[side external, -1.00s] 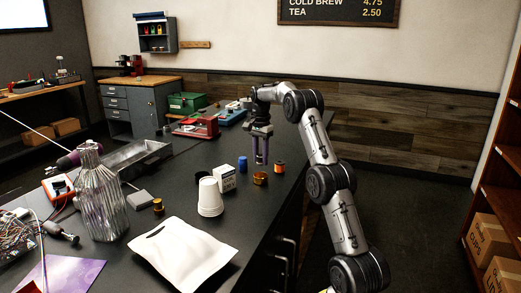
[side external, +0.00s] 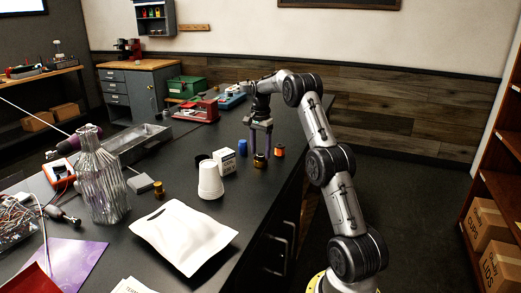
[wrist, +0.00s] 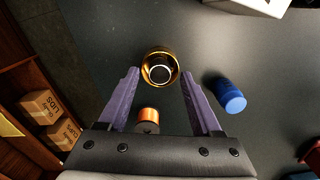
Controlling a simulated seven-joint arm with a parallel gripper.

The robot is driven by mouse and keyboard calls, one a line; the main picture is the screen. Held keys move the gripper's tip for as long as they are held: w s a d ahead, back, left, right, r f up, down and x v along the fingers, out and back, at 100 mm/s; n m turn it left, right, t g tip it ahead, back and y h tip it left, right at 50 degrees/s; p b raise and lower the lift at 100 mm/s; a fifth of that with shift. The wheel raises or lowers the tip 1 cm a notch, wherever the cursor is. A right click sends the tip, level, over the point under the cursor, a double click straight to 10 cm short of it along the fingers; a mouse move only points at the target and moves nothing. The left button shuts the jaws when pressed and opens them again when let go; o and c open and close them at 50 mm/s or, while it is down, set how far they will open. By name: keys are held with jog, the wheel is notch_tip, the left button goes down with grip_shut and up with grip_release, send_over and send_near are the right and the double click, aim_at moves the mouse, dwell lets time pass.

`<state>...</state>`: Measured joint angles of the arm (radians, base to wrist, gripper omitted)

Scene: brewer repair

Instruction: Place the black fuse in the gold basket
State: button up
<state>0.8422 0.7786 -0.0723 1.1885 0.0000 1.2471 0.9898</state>
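The gold basket (side external: 260,160) stands on the dark bench, directly under my gripper (side external: 260,153). In the wrist view the gold basket (wrist: 146,72) shows from above, with a dark inside and a pale ring; I cannot tell what makes the ring. My gripper (wrist: 160,72) is open, its two purple fingers spread either side of the basket, with nothing seen gripped. A small black thing (side external: 199,158) shows partly behind the white cup; I cannot tell whether it is the black fuse. No other black fuse is clear.
An orange cylinder (side external: 278,151) stands right of the basket, a blue cylinder (side external: 242,147) to its left. The bench edge is close on the right.

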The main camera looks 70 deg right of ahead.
aim_at(260, 155)
jog(key=shift+r, duration=0.15)
dwell(0.5)
notch_tip(260, 155, up, 7)
jog(key=shift+f, duration=0.1)
dwell(0.3)
